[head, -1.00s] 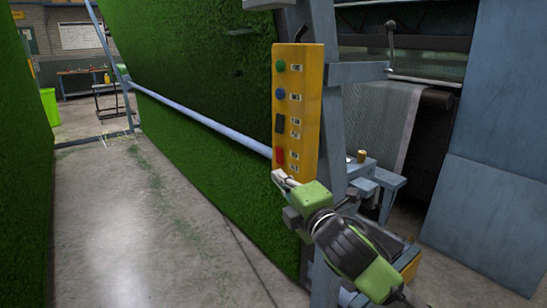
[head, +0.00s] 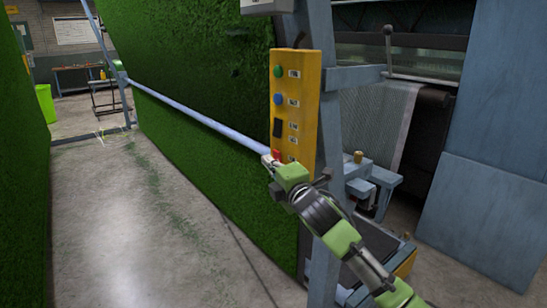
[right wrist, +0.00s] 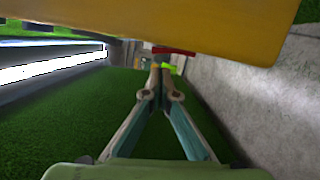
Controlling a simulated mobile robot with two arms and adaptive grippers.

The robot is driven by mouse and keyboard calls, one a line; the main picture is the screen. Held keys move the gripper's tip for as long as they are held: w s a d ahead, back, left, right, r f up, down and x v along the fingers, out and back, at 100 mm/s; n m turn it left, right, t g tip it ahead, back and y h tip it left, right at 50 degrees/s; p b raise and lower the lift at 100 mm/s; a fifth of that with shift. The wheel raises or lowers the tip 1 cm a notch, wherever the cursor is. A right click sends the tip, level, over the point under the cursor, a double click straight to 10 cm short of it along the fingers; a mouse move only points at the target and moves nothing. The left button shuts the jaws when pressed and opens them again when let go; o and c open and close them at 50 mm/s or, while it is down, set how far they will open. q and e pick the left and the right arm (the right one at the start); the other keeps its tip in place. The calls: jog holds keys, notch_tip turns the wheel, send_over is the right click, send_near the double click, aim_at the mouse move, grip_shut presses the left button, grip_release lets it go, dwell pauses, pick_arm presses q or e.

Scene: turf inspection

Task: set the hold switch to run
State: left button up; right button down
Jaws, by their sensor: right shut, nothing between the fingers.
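The yellow control box (head: 309,100) hangs on a grey-blue post. On its face, from top to bottom, are a green button (head: 278,71), a blue button (head: 278,99), a black switch (head: 277,128) and a red switch (head: 276,154). The small labels are too blurred to read, so I cannot tell which is the hold switch. My right gripper (head: 266,160) is shut and empty, at the red switch's lower end, partly covering it. In the right wrist view, its fingertips (right wrist: 160,68) are just below the red switch (right wrist: 173,51); contact is unclear. My left gripper is out of view.
A green turf wall (head: 205,150) with a pale horizontal bar (head: 195,116) stands left of the box. Machine frames and a blue-grey panel (head: 487,200) stand to the right. The concrete aisle (head: 110,220) is mostly free. A lime bin (head: 46,103) stands far back.

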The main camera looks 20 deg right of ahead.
jog(key=shift+w+d+r, duration=0.1)
jog(key=shift+w+d, duration=0.1)
jog(key=shift+d, duration=0.55)
jog(key=shift+d+r+p, duration=0.15)
jog(key=shift+r+p, duration=0.1)
jog(key=shift+p, duration=0.35)
jog(key=shift+w+d+r+m+p, duration=0.15)
jog(key=shift+d+r+m+p, duration=0.1)
jog(key=shift+m+p, duration=0.35)
jog(key=shift+a+f+b, duration=0.15)
jog(key=shift+f+b, duration=0.2)
jog(key=shift+b, duration=0.05)
